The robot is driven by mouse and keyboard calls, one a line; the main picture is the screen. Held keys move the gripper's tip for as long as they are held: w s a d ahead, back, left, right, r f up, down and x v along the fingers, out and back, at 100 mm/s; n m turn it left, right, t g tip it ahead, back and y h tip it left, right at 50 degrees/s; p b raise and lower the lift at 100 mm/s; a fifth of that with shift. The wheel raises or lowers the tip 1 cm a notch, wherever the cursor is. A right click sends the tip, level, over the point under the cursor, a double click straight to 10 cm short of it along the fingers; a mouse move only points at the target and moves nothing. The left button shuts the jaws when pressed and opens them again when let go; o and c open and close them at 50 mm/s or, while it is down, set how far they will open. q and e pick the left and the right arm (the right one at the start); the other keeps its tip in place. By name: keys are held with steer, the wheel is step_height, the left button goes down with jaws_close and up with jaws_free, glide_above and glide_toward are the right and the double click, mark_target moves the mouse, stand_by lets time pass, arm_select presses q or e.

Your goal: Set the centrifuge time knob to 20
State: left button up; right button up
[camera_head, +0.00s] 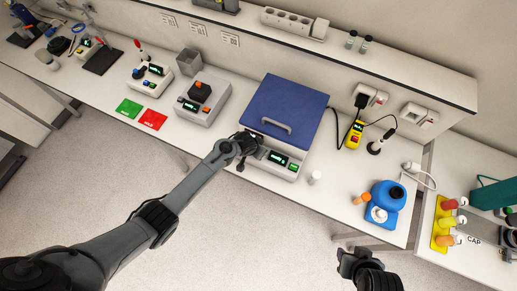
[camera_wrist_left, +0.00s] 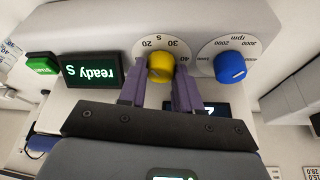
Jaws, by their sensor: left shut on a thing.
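The centrifuge has a closed blue lid (camera_head: 290,103) with a grey handle and a white front panel carrying a lit display (camera_head: 277,158). My left gripper (camera_head: 246,146) is at the left part of that panel. In the left wrist view, its two purple fingers (camera_wrist_left: 160,85) are shut on the sides of the yellow time knob (camera_wrist_left: 161,67). The dial (camera_wrist_left: 160,44) appears upside down, with 20, 30, 40 and "s" visible; I cannot make out the knob's pointer. My right gripper (camera_head: 358,262) is low in the head view, away from the bench; its jaws are unclear.
In the wrist view, a blue rpm knob (camera_wrist_left: 230,67) sits right of the yellow one. The "ready" display (camera_wrist_left: 90,70) and green start button (camera_wrist_left: 42,65) are left. A white vial (camera_head: 315,177) and blue device (camera_head: 385,202) stand right of the centrifuge.

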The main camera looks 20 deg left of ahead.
stand_by(0.3)
arm_select(q)
steer(key=o, duration=0.7)
steer(key=v, duration=1)
steer(key=shift+s+r+p, duration=0.15)
steer(key=shift+r+p, duration=0.25)
